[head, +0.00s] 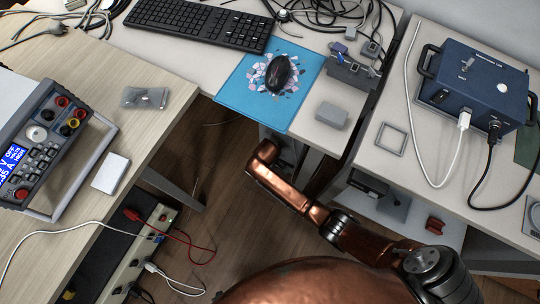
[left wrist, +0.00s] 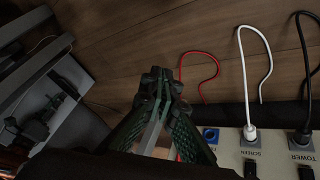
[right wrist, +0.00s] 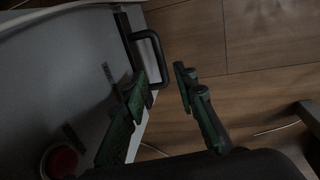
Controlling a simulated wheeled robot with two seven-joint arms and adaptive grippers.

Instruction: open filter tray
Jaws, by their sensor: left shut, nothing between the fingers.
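I cannot tell for sure which part is the filter tray. A grey device with small parts on it (head: 352,68) stands on the middle desk, with a grey block (head: 332,115) in front of it. A flat square frame (head: 390,138) lies on the right desk beside the blue box (head: 478,85). My left gripper (left wrist: 160,88) is shut and empty in the left wrist view, above the floor near the power strip (left wrist: 232,150). My right gripper (right wrist: 160,80) is open and empty in the right wrist view, beside a pale surface with a black handle (right wrist: 150,55). I cannot make out either gripper's fingers in the head view.
A power supply (head: 40,150) stands on the left wooden desk. A keyboard (head: 198,22) and a mouse (head: 278,73) are on the middle desk. Cables hang from the blue box and the power strip (head: 128,270). Open floor shows between the desks.

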